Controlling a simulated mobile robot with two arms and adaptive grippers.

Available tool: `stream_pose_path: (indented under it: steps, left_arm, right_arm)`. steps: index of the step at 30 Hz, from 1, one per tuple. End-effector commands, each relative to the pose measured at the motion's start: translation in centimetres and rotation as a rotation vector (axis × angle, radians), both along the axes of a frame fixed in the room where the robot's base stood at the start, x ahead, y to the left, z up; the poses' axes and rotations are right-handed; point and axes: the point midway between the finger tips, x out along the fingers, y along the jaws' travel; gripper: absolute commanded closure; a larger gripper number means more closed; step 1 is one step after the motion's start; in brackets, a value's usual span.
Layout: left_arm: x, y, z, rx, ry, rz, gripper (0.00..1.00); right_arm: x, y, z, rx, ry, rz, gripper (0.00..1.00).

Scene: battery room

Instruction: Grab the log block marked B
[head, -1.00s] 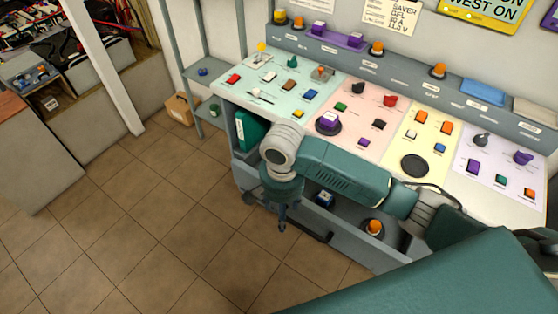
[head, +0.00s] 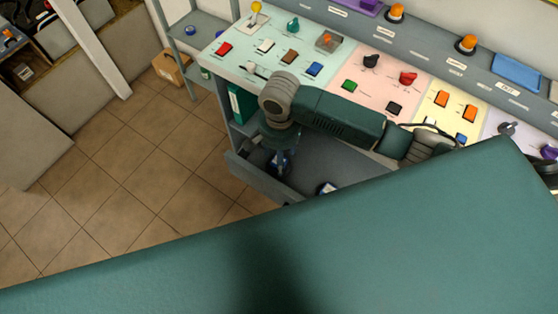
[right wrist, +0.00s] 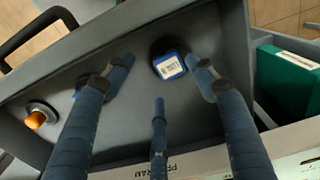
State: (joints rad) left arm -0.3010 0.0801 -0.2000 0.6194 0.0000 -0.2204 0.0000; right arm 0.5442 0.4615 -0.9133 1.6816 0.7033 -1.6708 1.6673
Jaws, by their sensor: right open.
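A blue block (right wrist: 170,66) with a white label stands on a dark round base in the open grey drawer. Its marking is too small to read. My right gripper (head: 281,162) is over the drawer, pointing down. In the right wrist view its fingers (right wrist: 160,88) are spread, with the block beyond and between the two upper ones, apparently untouched. In the head view the gripper mostly hides this block. Another blue-and-white item (head: 327,188) lies in the drawer to the right; a finger largely covers it in the wrist view. My left gripper is not in view.
An orange knob (right wrist: 36,119) on a round base is farther along the drawer. A green binder (right wrist: 288,85) stands beside the drawer. The worktop (head: 222,66) above holds several coloured switches. Tiled floor (head: 130,180) at the left is clear.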

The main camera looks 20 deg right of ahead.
Motion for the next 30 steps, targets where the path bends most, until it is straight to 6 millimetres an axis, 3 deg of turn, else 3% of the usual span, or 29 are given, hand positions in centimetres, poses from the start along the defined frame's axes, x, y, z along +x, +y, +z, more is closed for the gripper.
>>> stream_pose_path:
  steps: [5,15,23,30]
  left_arm:
    - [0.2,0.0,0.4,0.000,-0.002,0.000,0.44]
    - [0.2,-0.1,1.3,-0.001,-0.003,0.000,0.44]
    - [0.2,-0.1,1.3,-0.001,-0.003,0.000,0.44]
    - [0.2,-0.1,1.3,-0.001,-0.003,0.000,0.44]
  right_arm:
    - [0.3,0.0,-1.2,-0.002,0.001,0.000,0.44]
    - [1.0,0.0,-5.5,-0.001,-0.001,0.001,0.44]
    - [1.0,0.0,-5.8,-0.001,-0.001,0.001,0.44]
    - [1.0,0.0,-5.8,-0.001,-0.002,0.001,0.92]
